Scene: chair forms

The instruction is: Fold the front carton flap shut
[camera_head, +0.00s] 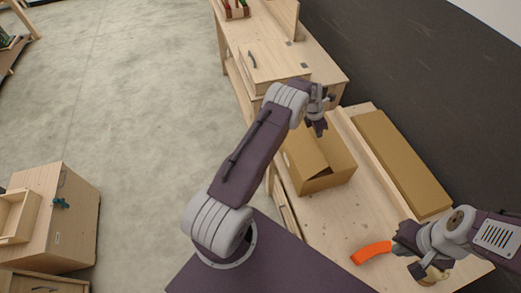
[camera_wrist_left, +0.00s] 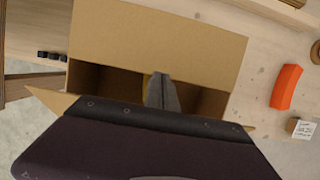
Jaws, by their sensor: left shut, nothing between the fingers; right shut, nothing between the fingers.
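The brown cardboard carton (camera_head: 328,180) stands on the wooden workbench with its top partly open. In the left wrist view, a wide flap (camera_wrist_left: 165,40) spreads along the upper side of a dark opening (camera_wrist_left: 108,82). A small pointed flap (camera_wrist_left: 52,98) sticks out at the left. I cannot tell for sure which flap is the front one. My left gripper (camera_head: 318,128) is shut and empty above the carton; its fingers (camera_wrist_left: 162,92) overlap the opening, and contact is unclear. My right gripper (camera_head: 420,270) is shut and empty at the bench's near right, apart from the carton.
An orange curved piece (camera_head: 371,252) lies beside my right gripper. A small pale block (camera_wrist_left: 301,128) shows in the left wrist view. A long brown cardboard panel (camera_head: 402,160) lies along the bench's right side. A wooden box (camera_head: 277,65) stands behind the carton.

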